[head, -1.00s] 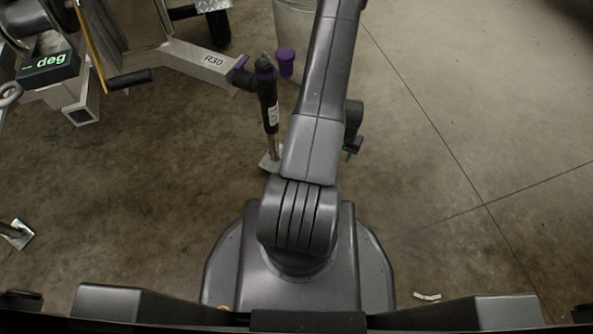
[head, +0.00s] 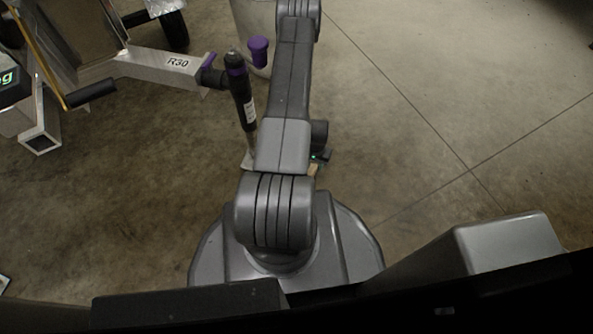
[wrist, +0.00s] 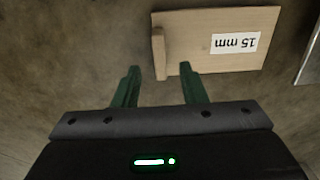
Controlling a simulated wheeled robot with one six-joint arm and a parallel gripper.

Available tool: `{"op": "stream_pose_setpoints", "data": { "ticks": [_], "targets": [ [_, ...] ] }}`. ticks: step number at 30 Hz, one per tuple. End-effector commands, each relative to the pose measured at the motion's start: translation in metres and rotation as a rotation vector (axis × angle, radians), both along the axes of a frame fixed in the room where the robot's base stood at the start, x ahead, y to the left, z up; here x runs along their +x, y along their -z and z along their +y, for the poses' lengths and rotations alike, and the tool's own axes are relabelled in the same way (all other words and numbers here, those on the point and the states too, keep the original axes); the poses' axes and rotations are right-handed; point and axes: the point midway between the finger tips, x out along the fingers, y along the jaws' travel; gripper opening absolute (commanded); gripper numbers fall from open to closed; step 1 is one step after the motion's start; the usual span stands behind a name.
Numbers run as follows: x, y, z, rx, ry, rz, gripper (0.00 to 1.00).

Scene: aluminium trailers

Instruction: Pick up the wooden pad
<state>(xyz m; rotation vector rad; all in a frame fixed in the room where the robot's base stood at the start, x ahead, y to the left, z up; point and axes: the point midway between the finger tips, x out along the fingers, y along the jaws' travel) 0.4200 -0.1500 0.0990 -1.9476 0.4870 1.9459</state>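The wooden pad (wrist: 195,42) is a pale flat board with a white "15 mm" label, lying on the concrete floor in the wrist view. A short raised wooden block (wrist: 158,52) stands at its left end. My gripper (wrist: 159,68) has two green fingers spread apart, open and empty. The raised block is just ahead of the gap between the fingertips. In the head view my arm hides most of this area; a small tan bit, probably the pad (head: 313,169), shows beside the gripper (head: 324,156).
A black jack post (head: 242,95) with a metal foot stands left of my arm, joined to a trailer beam marked R30 (head: 165,66). A metal bucket (head: 250,20) and a purple-topped part (head: 258,50) are behind it. Open floor (head: 450,110) lies right.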

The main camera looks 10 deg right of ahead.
Motion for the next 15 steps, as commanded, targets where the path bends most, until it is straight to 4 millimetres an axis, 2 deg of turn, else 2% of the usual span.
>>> {"op": "stream_pose_setpoints", "data": {
  "ticks": [9,15],
  "targets": [
    [-0.001,0.046,0.000,0.001,0.000,0.002,0.38],
    [-0.001,0.054,0.000,0.000,0.000,0.001,0.38]
  ]
}}
